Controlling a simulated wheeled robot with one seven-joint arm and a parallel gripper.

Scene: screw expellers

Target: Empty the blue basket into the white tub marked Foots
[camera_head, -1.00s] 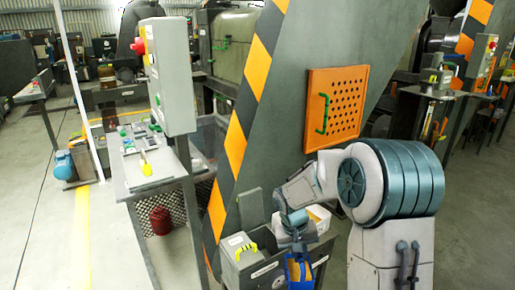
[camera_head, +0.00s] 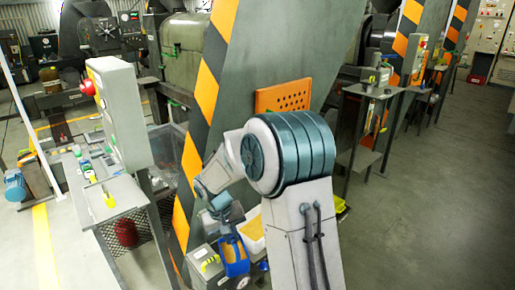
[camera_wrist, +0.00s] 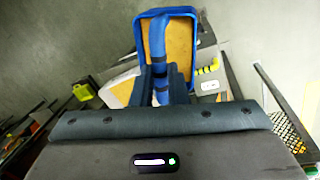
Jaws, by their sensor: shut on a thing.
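My gripper (camera_wrist: 160,82) is shut on the handle of the blue basket (camera_wrist: 143,42). The basket hangs from the fingers and holds an orange-yellow mass, seen from above in the wrist view. In the head view the blue basket (camera_head: 238,270) is at the bottom centre, below my gripper (camera_head: 228,214). A white tub (camera_head: 254,246) with yellowish contents stands just right of and behind the basket. A pale container, probably this tub (camera_wrist: 122,90), shows partly behind the basket in the wrist view. I cannot read any marking on it.
A grey box with a yellow handle (camera_head: 205,262) stands left of the basket; its yellow handle (camera_wrist: 208,67) shows in the wrist view. The striped machine frame (camera_head: 196,125) rises behind. A control-box stand (camera_head: 120,115) is at left. Open floor (camera_head: 430,200) lies at right.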

